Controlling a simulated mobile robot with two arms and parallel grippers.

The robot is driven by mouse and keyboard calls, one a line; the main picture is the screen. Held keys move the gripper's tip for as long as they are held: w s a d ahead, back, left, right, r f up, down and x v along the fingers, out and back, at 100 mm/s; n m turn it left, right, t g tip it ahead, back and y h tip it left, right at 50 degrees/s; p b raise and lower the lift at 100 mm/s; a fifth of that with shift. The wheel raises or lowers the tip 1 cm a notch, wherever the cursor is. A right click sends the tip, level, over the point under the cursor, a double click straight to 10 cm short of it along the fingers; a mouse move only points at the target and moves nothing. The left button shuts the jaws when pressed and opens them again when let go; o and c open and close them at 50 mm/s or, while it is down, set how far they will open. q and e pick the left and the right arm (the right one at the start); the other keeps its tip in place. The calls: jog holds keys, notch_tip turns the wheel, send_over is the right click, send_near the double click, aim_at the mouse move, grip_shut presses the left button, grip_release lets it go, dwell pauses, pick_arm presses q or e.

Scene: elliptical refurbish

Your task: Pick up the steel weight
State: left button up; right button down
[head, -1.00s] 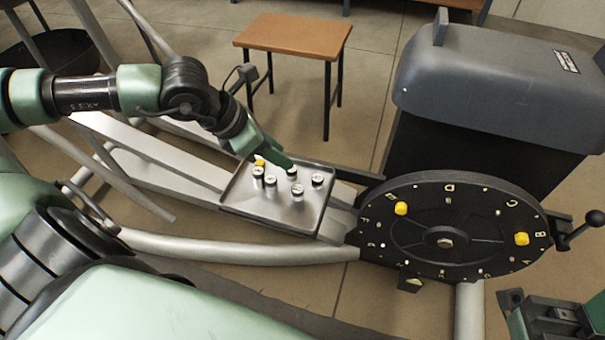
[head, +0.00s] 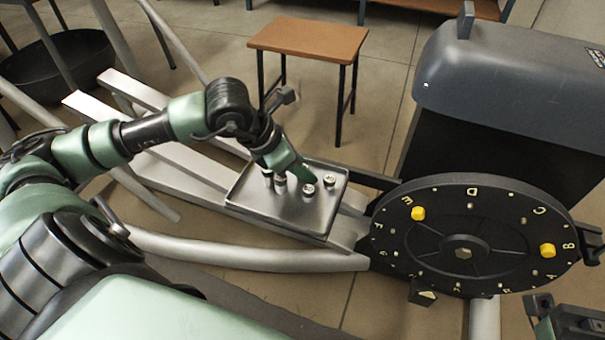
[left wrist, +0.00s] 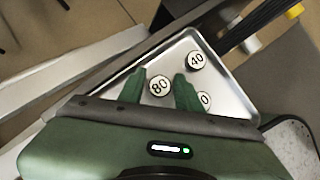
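Several small steel weights with white numbered tops stand on a shallow metal tray (head: 250,201). In the left wrist view, an 80 weight (left wrist: 159,87) shows between the fingers, a 40 weight (left wrist: 196,60) stands beyond the right finger, and another weight (left wrist: 205,101) is partly hidden by that finger. My left gripper (head: 303,172) is open over the tray, its fingers on either side of the 80 weight with little gap. I cannot tell whether they touch it. In the head view, the gripper hides part of the tray. My right gripper (head: 566,325) is cut off at the bottom right.
A black lettered dial wheel (head: 463,253) with yellow knobs stands right of the tray, before a large grey machine housing (head: 510,75). A wooden stool (head: 308,40) stands behind. Silver frame rails (head: 150,140) run left of the tray.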

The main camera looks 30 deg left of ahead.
pick_arm(q)
grip_shut()
